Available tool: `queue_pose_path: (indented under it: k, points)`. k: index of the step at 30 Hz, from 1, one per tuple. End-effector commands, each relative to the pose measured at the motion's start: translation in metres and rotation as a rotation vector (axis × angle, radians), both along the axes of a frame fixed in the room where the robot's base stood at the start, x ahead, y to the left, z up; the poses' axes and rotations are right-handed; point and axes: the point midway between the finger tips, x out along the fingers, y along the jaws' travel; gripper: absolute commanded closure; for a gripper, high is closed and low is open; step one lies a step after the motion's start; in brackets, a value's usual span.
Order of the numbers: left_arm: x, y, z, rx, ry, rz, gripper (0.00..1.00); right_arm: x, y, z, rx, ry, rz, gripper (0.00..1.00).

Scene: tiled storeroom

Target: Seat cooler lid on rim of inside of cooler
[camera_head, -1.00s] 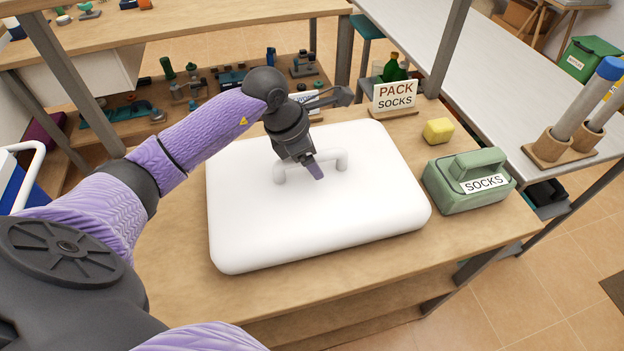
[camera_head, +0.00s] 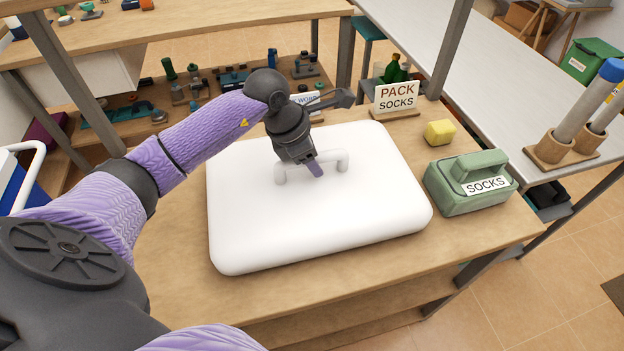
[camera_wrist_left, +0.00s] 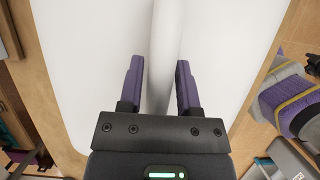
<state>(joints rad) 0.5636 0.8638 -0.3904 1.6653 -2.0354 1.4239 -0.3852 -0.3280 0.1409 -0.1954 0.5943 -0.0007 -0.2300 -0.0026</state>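The cooler lid (camera_head: 330,225) is a large white rounded slab lying flat on the wooden table, with a white bar handle (camera_head: 342,162) on top. It also fills most of the left wrist view (camera_wrist_left: 90,60). My left gripper (camera_head: 315,168) is at the handle and hides part of it. In the left wrist view its purple fingers (camera_wrist_left: 160,85) stand apart on either side of the handle bar (camera_wrist_left: 165,40), with a gap visible on the left. My right gripper is not in view. The lid hides whatever is directly under it; I cannot make out the cooler's inside or rim.
A green box marked SOCKS (camera_head: 470,185), a yellow block (camera_head: 439,132) and a PACK SOCKS sign (camera_head: 397,98) stand right of and behind the lid. Bare tabletop (camera_head: 165,265) shows at front left. A blue thing with a white bar (camera_head: 22,160) stands at the left edge.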

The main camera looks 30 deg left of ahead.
Motion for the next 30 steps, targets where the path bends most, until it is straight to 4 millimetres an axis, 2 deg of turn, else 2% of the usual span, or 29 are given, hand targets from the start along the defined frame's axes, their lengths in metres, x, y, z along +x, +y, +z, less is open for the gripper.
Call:
queue_pose_path:
  k: [1,5,6,16,30]
  points:
    - [0.0,0.0,0.0,0.0,0.0,0.0,0.69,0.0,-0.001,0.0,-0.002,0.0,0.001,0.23]
    - [0.0,0.0,0.0,0.0,0.0,0.0,0.97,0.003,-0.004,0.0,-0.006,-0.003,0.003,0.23]
    - [0.0,0.0,0.0,0.0,0.0,0.0,1.0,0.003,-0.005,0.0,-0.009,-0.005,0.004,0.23]
    - [0.0,0.0,0.0,0.0,0.0,0.0,1.0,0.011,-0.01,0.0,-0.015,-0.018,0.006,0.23]
    - [0.0,0.0,0.0,0.0,0.0,0.0,1.0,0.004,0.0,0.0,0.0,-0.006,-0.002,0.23]
